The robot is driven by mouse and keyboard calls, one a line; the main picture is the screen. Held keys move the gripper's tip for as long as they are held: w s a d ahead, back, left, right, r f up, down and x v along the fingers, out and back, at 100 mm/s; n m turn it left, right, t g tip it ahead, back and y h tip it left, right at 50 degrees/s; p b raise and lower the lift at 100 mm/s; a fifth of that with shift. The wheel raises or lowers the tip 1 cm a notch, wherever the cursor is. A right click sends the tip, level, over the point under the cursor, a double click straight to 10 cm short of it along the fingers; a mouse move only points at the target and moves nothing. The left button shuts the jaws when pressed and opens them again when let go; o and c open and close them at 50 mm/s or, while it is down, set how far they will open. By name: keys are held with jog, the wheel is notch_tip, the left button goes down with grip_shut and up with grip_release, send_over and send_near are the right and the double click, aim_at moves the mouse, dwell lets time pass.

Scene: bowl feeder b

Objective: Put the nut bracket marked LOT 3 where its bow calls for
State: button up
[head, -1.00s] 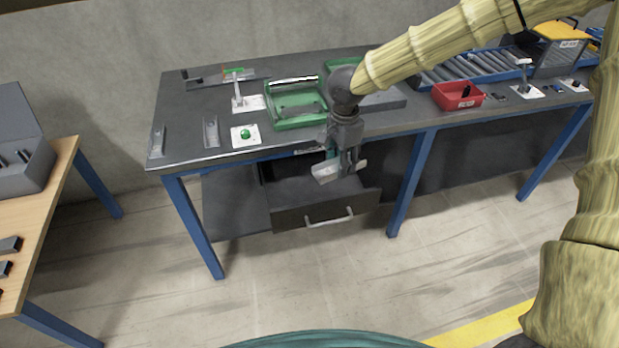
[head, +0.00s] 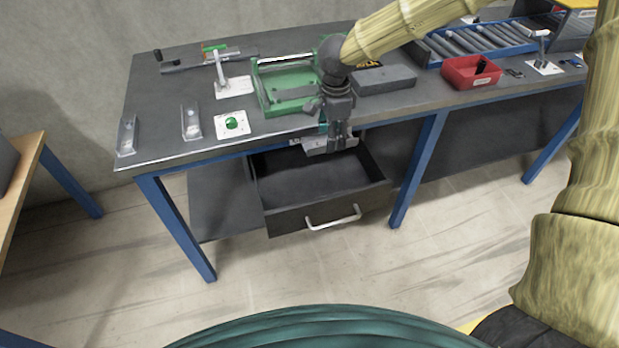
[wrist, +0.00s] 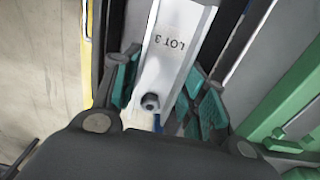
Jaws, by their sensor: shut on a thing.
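The nut bracket marked LOT 3 (wrist: 172,50) is a pale metal channel with a dark hex nut near its end, seen in the wrist view. My gripper (wrist: 160,92) is shut on it, with teal finger pads on both sides. In the head view my gripper (head: 338,136) points down and holds the bracket (head: 328,146) at the bench's front edge, above the open drawer (head: 315,185). The bracket's bow cannot be judged from these views. Two similar metal channels, one at the far left (head: 128,136) and another (head: 191,122), rest on the bench.
A roller conveyor (head: 485,40) stands at the back right.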

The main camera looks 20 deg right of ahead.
jog(key=b, duration=0.6)
send_over(328, 186)
notch_tip(328, 186, down, 8)
jog(key=shift+f, duration=4.9)
jog(key=shift+f, duration=0.15)
jog(key=o, duration=1.2)
jog(key=shift+w, duration=0.1)
notch_tip(328, 186, up, 12)
jog(key=shift+r+p, duration=0.15)
jog(key=shift+p, duration=0.2)
